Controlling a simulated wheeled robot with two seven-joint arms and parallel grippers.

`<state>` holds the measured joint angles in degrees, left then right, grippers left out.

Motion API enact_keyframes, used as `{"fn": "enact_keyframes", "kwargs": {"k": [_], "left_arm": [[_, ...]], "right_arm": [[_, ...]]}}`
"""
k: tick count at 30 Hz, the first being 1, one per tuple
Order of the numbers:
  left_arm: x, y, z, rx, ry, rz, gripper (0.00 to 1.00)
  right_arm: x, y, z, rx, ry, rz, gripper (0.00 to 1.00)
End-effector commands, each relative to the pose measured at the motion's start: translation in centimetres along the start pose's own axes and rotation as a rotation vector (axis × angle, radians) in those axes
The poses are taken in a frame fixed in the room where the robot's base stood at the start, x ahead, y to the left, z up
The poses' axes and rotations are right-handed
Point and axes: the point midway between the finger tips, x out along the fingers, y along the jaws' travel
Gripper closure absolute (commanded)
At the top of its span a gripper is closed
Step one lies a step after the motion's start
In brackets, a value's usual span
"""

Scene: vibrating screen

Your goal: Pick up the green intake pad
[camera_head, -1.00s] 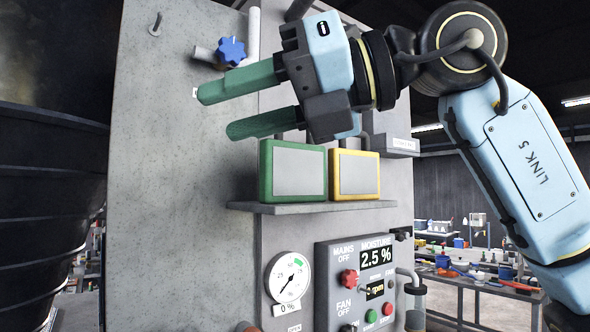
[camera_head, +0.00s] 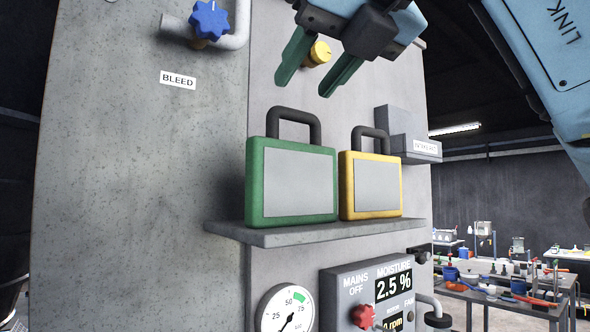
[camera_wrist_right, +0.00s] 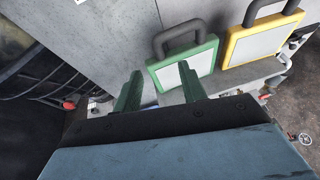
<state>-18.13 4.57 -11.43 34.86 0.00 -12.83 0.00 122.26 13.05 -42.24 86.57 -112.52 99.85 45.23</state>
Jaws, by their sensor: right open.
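The green intake pad (camera_head: 292,181) stands upright on a grey shelf (camera_head: 330,229). It has a green frame, a pale grey face and a dark arched handle on top. In the right wrist view the green pad (camera_wrist_right: 185,66) is just beyond the fingertips. My right gripper (camera_head: 302,88) has green fingers and is open and empty. In the head view its fingers point down, above the green pad and apart from its handle. In the right wrist view the gripper (camera_wrist_right: 158,80) shows both fingers spread. My left gripper is not in view.
A yellow-framed pad (camera_head: 371,184) with a dark handle stands close to the right of the green one. A grey box (camera_head: 408,136) is mounted behind it. A blue knob (camera_head: 209,20) on a pipe and a yellow knob (camera_head: 318,53) are higher up. A control panel (camera_head: 372,291) is below.

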Motion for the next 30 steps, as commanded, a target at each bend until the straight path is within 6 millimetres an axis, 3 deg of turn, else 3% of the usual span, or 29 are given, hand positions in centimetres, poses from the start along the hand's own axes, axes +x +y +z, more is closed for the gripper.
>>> {"fn": "enact_keyframes", "kwargs": {"k": [2,4,10,13,19,27,30], "left_arm": [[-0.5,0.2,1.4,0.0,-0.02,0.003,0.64],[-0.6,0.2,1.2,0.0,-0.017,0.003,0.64],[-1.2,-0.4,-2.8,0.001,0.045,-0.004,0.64],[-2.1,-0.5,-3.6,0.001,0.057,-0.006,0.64],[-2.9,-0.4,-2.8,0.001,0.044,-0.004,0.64],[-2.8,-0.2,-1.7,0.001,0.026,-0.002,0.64],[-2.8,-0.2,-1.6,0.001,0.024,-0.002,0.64]], "right_arm": [[1.2,0.0,0.1,0.001,0.003,0.0,0.59],[1.9,0.0,0.1,0.0,0.002,0.001,0.59],[3.4,0.2,0.0,-0.002,0.003,0.002,0.59],[4.9,0.5,0.1,-0.001,0.005,0.003,0.59],[7.3,0.5,-0.1,-0.001,0.002,0.001,0.59],[7.5,0.5,-0.2,-0.001,0.0,0.001,0.59],[7.5,0.5,-0.2,-0.001,0.0,0.001,0.72]]}}
